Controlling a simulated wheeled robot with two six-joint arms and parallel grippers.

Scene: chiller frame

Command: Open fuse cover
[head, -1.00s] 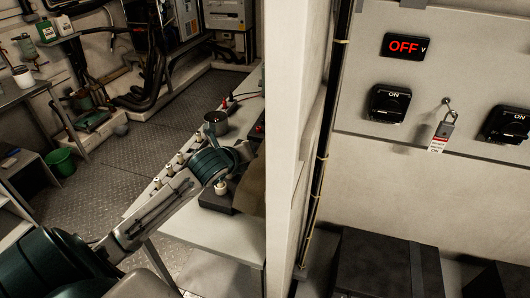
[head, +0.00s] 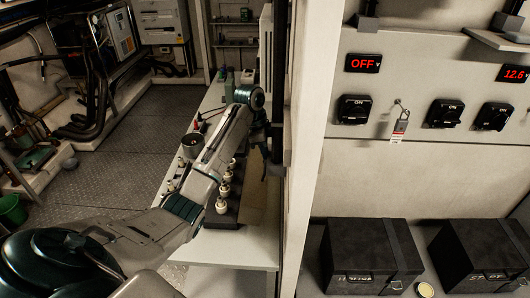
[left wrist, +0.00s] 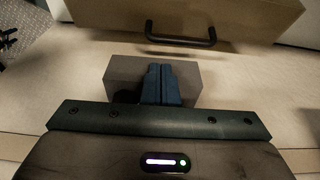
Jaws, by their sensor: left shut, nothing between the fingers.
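My left gripper (head: 270,155) hangs above the narrow bench at the partition, its fingers dark and partly hard to make out. In the left wrist view its two blue-grey fingers (left wrist: 160,82) are together and empty, in front of a small grey block (left wrist: 125,72). Beyond them is a brown box-like piece with a black bar handle (left wrist: 180,42); it may be the fuse cover, but I cannot be sure. The fingers are apart from the handle in the picture. In the head view a row of white-capped posts (head: 224,190) stands on a dark block beside a brown surface (head: 255,200). My right gripper is not shown.
The bench (head: 240,250) runs along a pale partition post (head: 312,130). A dark mug (head: 193,145) stands on it, left of my forearm. Right of the post are a panel with switches (head: 354,109), a hanging padlock (head: 400,128) and black boxes (head: 370,255) below.

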